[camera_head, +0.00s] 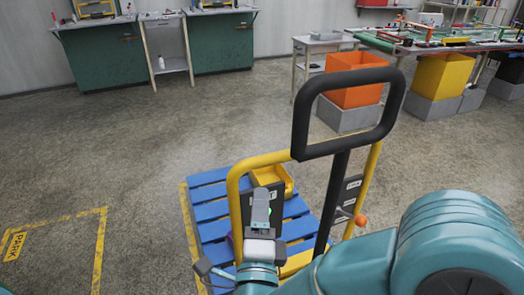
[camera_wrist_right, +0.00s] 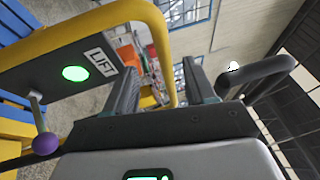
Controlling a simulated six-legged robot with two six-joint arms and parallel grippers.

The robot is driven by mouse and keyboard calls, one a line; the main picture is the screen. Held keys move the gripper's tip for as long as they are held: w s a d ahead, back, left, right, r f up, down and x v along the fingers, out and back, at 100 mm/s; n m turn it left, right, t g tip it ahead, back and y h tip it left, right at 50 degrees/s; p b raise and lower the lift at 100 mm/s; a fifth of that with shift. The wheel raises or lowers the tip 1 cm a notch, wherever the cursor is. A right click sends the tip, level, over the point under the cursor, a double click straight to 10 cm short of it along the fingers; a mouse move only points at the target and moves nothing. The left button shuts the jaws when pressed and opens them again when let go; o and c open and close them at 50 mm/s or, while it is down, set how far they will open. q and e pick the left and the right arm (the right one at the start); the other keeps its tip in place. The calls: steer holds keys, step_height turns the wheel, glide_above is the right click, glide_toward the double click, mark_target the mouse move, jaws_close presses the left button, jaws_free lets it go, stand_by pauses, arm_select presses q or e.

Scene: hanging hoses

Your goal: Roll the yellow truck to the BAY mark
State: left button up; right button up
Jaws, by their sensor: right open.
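The yellow truck (camera_head: 234,200) has a yellow tube frame and a black loop handle (camera_head: 300,120). Its frame crosses the right wrist view (camera_wrist_right: 130,12), beside a LIFT panel (camera_wrist_right: 50,75) with a lit green button and a purple-knobbed lever. An orange-knobbed lever (camera_head: 361,220) is on its right post. My right gripper (camera_head: 262,200) is in front of the frame; in the wrist view (camera_wrist_right: 160,85) its jaws are apart with nothing visible gripped. The black handle (camera_wrist_right: 268,75) lies right of the jaws there. No BAY mark is readable. My left gripper is out of view.
A blue pallet (camera_head: 208,192) with a yellow bin (camera_head: 272,178) lies beyond the frame. A yellow floor outline reading PARK (camera_head: 15,246) is at left. Green cabinets (camera_head: 220,42), an orange bin (camera_head: 356,96) and a hose table (camera_head: 400,46) stand behind. Open floor lies between.

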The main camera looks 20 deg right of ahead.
mark_target(263, 156)
steer(key=p+x, duration=0.1)
steer(key=x, duration=1.3)
steer(key=shift+r, duration=0.1)
